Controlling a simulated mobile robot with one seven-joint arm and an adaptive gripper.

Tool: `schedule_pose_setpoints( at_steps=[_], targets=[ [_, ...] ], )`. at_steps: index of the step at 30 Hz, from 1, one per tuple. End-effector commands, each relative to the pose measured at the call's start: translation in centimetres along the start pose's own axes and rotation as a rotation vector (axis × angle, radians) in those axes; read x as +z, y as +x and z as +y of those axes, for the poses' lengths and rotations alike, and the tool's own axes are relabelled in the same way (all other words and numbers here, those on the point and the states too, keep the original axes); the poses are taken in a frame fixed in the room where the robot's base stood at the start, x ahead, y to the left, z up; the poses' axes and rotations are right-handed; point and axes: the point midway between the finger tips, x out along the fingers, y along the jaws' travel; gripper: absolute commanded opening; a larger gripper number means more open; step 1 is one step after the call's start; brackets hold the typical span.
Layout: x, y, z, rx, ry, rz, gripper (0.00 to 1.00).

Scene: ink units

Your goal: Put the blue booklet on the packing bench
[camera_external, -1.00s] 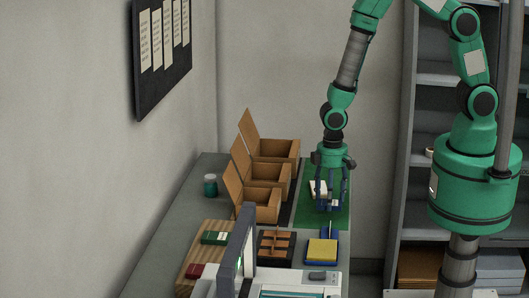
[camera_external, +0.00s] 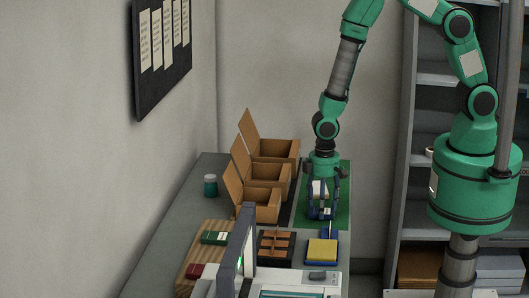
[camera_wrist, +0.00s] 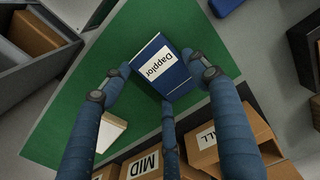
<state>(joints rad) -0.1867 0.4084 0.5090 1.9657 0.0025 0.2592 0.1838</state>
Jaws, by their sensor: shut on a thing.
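The blue booklet (camera_wrist: 165,65), with a white label reading "Dapplor", is between the fingers of my gripper (camera_wrist: 160,84) in the wrist view. My gripper (camera_external: 322,208) is shut on it, over the green mat (camera_external: 341,200) on the grey packing bench (camera_external: 207,168). In the external view the fingers partly hide the booklet, and their similar blue makes it hard to pick out. I cannot tell whether the booklet touches the mat.
Open cardboard boxes (camera_external: 262,200) stand left of the mat. A cream block (camera_wrist: 110,132) lies on the mat beside the booklet. A blue tray with a yellow pad (camera_external: 322,250) and a divided organizer (camera_external: 276,246) sit nearer the camera. A jar (camera_external: 210,185) stands left.

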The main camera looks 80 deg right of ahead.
Motion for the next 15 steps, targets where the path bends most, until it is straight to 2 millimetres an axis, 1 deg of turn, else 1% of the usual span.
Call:
schedule_pose_setpoints(
  at_steps=[3, 15],
  targets=[
    [-0.06, 0.61, -0.01, 0.000, 0.000, 0.001, 0.34],
    [-0.05, 0.91, -0.01, 0.000, 0.000, 0.001, 0.34]
  ],
)
